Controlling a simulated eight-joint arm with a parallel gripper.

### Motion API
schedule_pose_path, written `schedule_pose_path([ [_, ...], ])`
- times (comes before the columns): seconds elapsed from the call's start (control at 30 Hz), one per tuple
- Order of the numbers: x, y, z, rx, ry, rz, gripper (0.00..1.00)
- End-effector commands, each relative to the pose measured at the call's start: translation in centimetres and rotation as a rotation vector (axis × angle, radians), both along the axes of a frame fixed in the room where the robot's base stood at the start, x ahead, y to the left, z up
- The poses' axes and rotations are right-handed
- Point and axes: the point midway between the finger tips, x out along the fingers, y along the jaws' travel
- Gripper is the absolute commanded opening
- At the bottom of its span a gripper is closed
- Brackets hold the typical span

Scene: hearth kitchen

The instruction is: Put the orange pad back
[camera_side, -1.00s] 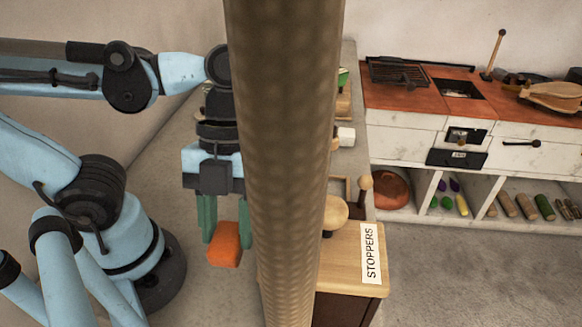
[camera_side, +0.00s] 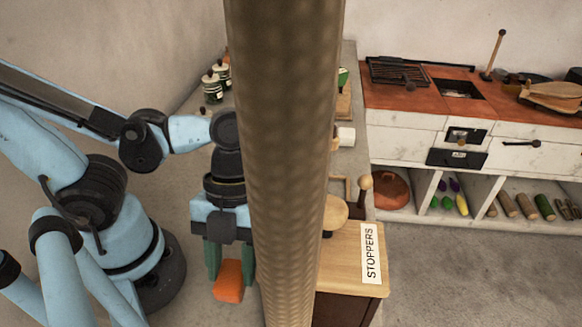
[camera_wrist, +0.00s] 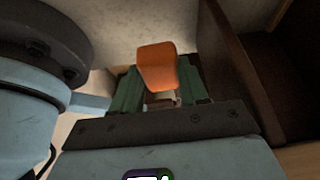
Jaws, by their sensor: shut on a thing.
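The orange pad (camera_side: 229,281) is a small block held between the green fingers of my gripper (camera_side: 229,262). In the side view it hangs low over the grey counter, just left of the brown post. Whether it touches the counter, I cannot tell. The wrist view also shows the orange pad (camera_wrist: 157,66) between the green fingers of my gripper (camera_wrist: 158,88), with a dark brown wooden wall close on its right. The post hides part of my gripper's right side in the side view.
A thick brown post (camera_side: 285,160) blocks the middle of the side view. Right of it is a wooden box labelled STOPPERS (camera_side: 370,252) with round wooden knobs. Bare grey counter (camera_side: 165,185) lies left of the post.

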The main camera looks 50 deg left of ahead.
Motion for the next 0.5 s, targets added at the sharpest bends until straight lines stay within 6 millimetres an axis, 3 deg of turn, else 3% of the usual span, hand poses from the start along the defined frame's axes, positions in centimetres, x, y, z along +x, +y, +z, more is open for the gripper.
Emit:
schedule_pose_path([
  [0.2, 0.1, 0.0, -1.8, 0.0, 0.0, 0.0, 0.0],
  [0.5, 0.0, 0.0, -2.7, 0.0, 0.0, 0.0, 0.0],
])
